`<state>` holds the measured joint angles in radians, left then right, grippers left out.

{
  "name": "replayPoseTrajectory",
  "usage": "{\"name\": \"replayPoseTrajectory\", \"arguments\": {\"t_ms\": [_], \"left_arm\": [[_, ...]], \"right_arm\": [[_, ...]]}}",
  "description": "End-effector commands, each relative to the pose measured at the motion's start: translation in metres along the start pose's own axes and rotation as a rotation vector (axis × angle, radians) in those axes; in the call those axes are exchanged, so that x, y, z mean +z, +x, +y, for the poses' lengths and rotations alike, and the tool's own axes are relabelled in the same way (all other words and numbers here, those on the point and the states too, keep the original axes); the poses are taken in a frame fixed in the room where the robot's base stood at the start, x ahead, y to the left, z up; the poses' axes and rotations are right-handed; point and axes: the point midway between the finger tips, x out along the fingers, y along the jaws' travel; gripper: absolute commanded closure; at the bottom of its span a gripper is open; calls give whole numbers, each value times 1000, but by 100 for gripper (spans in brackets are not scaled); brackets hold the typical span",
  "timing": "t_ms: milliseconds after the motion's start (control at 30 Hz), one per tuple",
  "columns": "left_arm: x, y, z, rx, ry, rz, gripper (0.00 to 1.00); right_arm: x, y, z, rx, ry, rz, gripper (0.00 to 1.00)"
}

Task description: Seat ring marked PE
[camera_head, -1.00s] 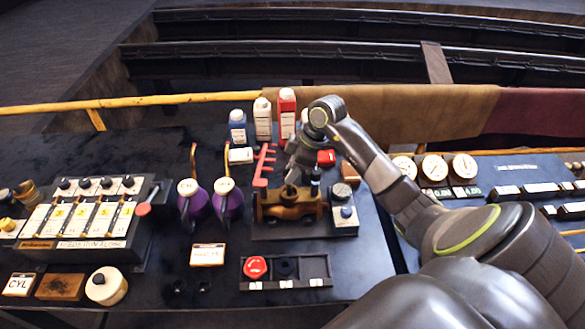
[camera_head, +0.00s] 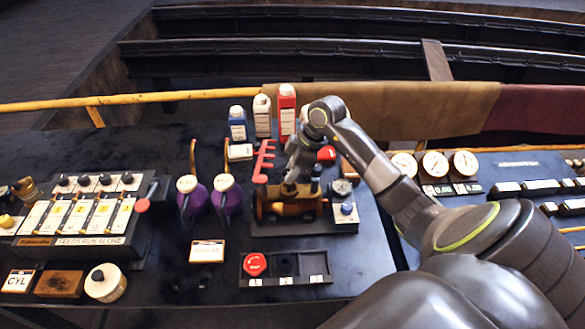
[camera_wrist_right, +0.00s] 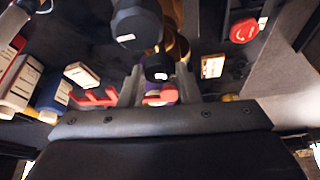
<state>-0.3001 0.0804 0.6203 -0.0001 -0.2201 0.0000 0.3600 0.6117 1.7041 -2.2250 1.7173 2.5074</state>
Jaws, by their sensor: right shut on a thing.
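My right gripper (camera_head: 291,186) is over the brass valve body (camera_head: 290,209) on the bench. In the right wrist view its two fingers (camera_wrist_right: 159,88) are on either side of a dark round piece (camera_wrist_right: 158,67), and it is shut on that piece. I cannot read a mark on it, and cannot tell whether it touches the brass body. The ring tray (camera_head: 312,280) in front holds a red round piece (camera_head: 255,264) at its left. Its middle place looks dark and its right place looks empty. No PE mark is readable. My left gripper is not in view.
A dark-topped post (camera_head: 315,178) stands close right of the gripper, and a red rack (camera_head: 263,162) close left. Purple jugs (camera_head: 228,197), bottles (camera_head: 287,110) and a box of labelled levers (camera_head: 84,215) stand around.

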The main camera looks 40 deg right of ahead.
Motion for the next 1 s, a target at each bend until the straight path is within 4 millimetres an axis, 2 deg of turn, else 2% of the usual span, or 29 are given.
{"name": "replayPoseTrajectory", "arguments": {"t_ms": [633,1000], "left_arm": [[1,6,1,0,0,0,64],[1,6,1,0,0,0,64]], "right_arm": [[5,12,0,0,0,0,92],[5,13,0,0,0,0,92]]}}
